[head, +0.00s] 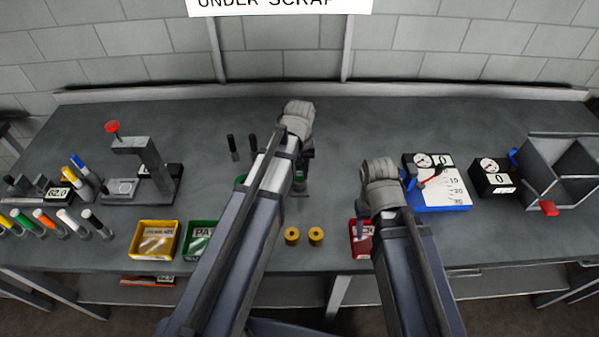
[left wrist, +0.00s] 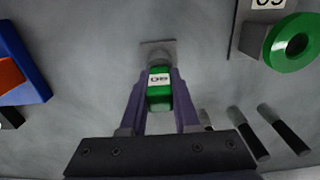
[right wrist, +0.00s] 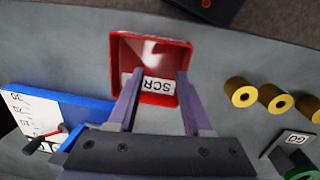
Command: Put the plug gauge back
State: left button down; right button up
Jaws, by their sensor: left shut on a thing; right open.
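The plug gauge (left wrist: 159,92) has a green handle with a white label. My left gripper (left wrist: 159,98) is shut on this handle, with a finger on each side. In the left wrist view a small grey square block (left wrist: 157,47) shows just beyond the gauge's far end; I cannot tell whether the two touch. In the head view my left gripper (head: 302,180) is over the middle of the bench, partly hidden by its arm. My right gripper (right wrist: 156,95) is open and empty above the red scrap bin (right wrist: 121,57), which also shows in the head view (head: 361,245).
Two black pins (head: 232,147) stand left of my left arm. A green ring (left wrist: 290,42) sits by a labelled stand. Brass bushings (head: 292,236) stand between my arms. Yellow (head: 154,240) and green (head: 201,238) bins are left; a blue-based dial gauge (head: 440,195) is right. The back bench is clear.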

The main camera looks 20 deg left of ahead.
pick_arm(q)
jog(key=shift+f, duration=0.25)
pick_arm(e)
jog(key=shift+f, duration=0.25)
pick_arm(q)
jog(key=c, duration=0.7)
grip_release()
jog(key=shift+o, duration=0.2)
jog(key=shift+r, duration=0.2)
pick_arm(e)
jog(key=shift+r, duration=0.25)
pick_arm(q)
notch_tip(320, 180, up, 12)
jog(key=p, duration=1.2)
jog(key=shift+r+p, duration=0.25)
jog(key=shift+p, duration=0.1)
jog(key=s+d+m+y, duration=0.1)
jog(key=s+d+m, duration=0.6)
jog(key=s+d, duration=0.3)
jog(key=s, duration=0.4)
jog(key=shift+s+d, duration=0.15)
jog(key=shift+d, duration=0.1)
pick_arm(e)
notch_tip(320, 180, up, 12)
jog(key=shift+r, duration=0.15)
